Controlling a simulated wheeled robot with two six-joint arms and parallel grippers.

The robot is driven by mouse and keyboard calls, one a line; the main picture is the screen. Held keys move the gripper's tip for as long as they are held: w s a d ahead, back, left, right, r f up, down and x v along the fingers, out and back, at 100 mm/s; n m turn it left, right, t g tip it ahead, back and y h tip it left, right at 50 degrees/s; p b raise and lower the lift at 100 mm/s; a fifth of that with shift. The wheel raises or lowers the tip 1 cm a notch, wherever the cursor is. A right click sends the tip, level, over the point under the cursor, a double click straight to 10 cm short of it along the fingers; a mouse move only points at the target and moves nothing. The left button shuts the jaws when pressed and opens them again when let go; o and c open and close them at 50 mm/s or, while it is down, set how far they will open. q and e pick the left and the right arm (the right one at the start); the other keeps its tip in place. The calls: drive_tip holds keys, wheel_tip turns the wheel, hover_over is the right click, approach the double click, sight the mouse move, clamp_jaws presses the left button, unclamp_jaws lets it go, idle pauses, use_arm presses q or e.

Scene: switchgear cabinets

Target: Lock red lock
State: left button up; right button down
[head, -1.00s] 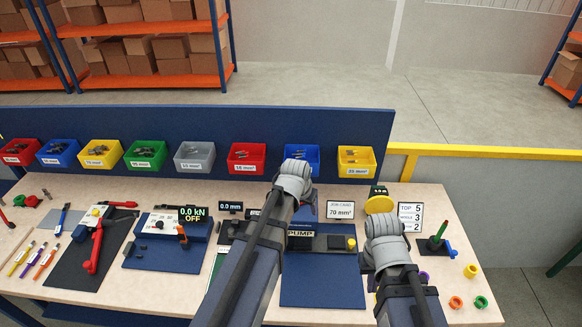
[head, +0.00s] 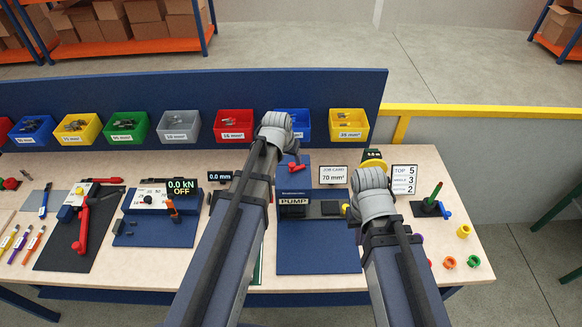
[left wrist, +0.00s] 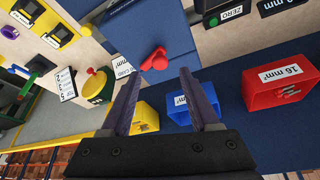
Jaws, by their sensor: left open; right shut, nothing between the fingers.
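A small red lock-like piece (head: 295,165) with a round knob sits on the blue pump unit (head: 293,185) behind the PUMP label. The left wrist view shows it (left wrist: 155,60) on a blue panel, just beyond and between the fingertips. My left gripper (left wrist: 159,74) is open and empty, with the red piece apart from both fingers. In the head view its fingers are hidden behind my left arm. My right arm reaches in to the right of the pump unit; its gripper's fingers are hidden in the head view.
Coloured bins, including a red one (head: 234,124) and a yellow one (head: 348,123), line the back panel. A job card (head: 333,174) and a small number board (head: 404,179) stand nearby. A red-handled tool (head: 82,235) lies at the left. The blue mat (head: 318,260) front is clear.

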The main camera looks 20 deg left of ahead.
sight(292, 165)
use_arm(q)
drive_tip(key=b+x, duration=0.3)
drive_tip(key=x, duration=0.1)
drive_tip(key=shift+f, duration=0.1)
drive_tip(key=shift+c, duration=0.4)
clamp_jaws()
